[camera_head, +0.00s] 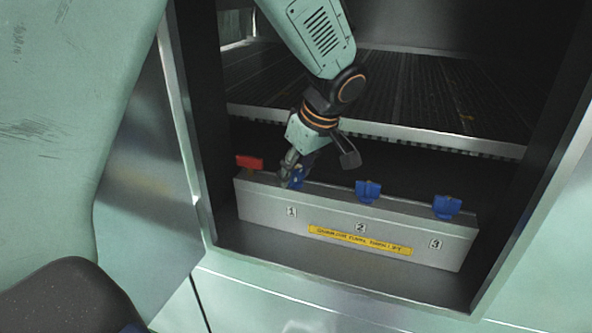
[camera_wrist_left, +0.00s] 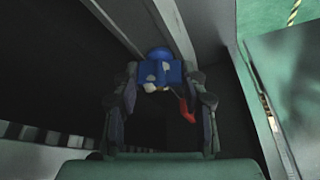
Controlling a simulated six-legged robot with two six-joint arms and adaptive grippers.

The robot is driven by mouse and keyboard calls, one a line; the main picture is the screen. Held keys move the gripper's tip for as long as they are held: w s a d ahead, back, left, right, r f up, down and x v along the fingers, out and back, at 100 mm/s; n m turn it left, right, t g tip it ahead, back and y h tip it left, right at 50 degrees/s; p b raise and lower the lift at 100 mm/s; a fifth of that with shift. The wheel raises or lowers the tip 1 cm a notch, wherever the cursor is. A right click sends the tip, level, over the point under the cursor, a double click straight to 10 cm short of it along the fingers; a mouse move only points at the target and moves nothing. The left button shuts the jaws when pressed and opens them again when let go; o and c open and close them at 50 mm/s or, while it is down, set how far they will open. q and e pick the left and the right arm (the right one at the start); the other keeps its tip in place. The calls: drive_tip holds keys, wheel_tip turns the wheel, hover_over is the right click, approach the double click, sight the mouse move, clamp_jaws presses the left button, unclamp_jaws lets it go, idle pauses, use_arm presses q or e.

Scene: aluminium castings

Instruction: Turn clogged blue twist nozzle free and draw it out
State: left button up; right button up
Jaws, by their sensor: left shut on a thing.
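A grey metal manifold bar (camera_head: 330,213) stands inside the open cabinet, with positions marked 1, 2 and 3. My left gripper (camera_head: 290,172) reaches down from above to position 1 and is shut on a blue twist nozzle (camera_head: 298,179). In the left wrist view this nozzle (camera_wrist_left: 160,73) sits between the two fingers of my left gripper (camera_wrist_left: 163,90) and has pale crusty patches. Its lower part is hidden, so I cannot tell how far it sits in the bar. Two more blue nozzles stand at position 2 (camera_head: 368,191) and position 3 (camera_head: 446,206). My right gripper is not in view.
A red lever or tag (camera_head: 249,162) stands at the bar's left end, close beside the gripper. A yellow label (camera_head: 360,241) is on the bar's front. A ribbed metal conveyor or shelf (camera_head: 400,95) lies behind. Cabinet walls bound the opening on both sides.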

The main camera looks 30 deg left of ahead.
sight(296, 169)
use_arm(q)
drive_tip(key=shift+n+g, duration=0.3)
drive_tip(key=shift+n, duration=0.4)
drive_tip(key=n+g+p, duration=0.1)
drive_tip(key=n, duration=0.2)
drive_tip(key=shift+n, duration=0.3)
drive_tip(key=shift+r, duration=0.15)
drive_tip(key=shift+r+p, duration=0.95)
drive_tip(key=shift+r, duration=0.1)
drive_tip(key=shift+r, duration=0.3)
drive_tip(key=shift+w+f, duration=0.1)
drive_tip(key=shift+f, duration=0.3)
